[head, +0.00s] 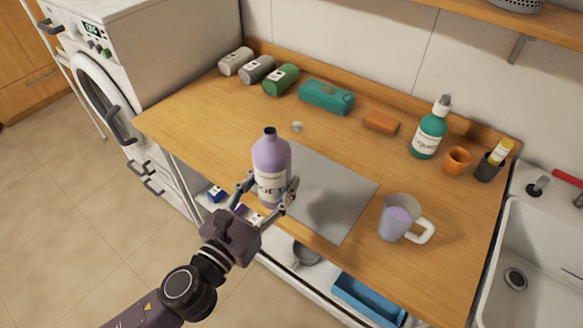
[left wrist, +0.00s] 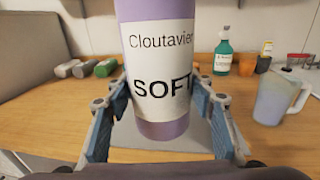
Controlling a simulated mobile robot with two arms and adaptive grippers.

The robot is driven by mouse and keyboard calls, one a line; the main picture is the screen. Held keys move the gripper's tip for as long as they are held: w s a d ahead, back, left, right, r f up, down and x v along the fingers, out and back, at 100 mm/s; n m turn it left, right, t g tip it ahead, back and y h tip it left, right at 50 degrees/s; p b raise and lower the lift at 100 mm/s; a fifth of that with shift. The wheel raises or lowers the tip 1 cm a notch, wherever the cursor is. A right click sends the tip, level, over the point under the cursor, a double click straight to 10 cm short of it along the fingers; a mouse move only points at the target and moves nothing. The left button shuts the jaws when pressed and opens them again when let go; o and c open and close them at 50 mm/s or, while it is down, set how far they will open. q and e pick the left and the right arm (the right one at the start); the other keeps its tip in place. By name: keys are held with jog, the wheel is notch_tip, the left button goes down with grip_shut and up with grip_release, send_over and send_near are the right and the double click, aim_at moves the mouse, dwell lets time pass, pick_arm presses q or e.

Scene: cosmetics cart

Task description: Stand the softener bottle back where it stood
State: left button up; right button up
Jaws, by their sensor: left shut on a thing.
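The softener bottle (head: 271,160) is purple with a white label and an open, dark neck. It is upright in my left gripper (head: 271,186), whose fingers are shut around its lower body. In the left wrist view the bottle (left wrist: 160,128) fills the middle, its label reading "Cloutavier SOFT", with a blue-grey finger on each side. Its base is over the near-left part of the grey mat (head: 335,205); I cannot tell whether it touches. A small grey round piece, perhaps its cap (head: 297,127), lies on the counter behind. My right gripper is not in view.
At the back are several rolled cloths (head: 281,80), a teal case (head: 326,97), an orange block (head: 381,122), a green bottle (head: 429,136), an orange cup (head: 456,160) and a dark cup (head: 487,168).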

pick_arm(q)
jog(key=w+d+r+m+g+h+p, duration=0.4)
jog(key=w+r+p, duration=0.3)
jog(key=w+r, duration=0.5)
jog(key=shift+w+f+b, duration=0.3)
jog(key=shift+f+b, duration=1.35)
jog(key=shift+f, duration=1.9)
jog(key=shift+w+f+b, duration=0.3)
jog(key=shift+f+b, duration=1.4)
jog(key=shift+f, duration=1.9)
jog(key=shift+w+f+b, duration=0.3)
jog(key=shift+f+b, duration=1.35)
jog(key=shift+f, duration=1.9)
jog(key=shift+f, duration=0.1)
jog(key=o, duration=1.6)
jog(key=shift+f, duration=0.1)
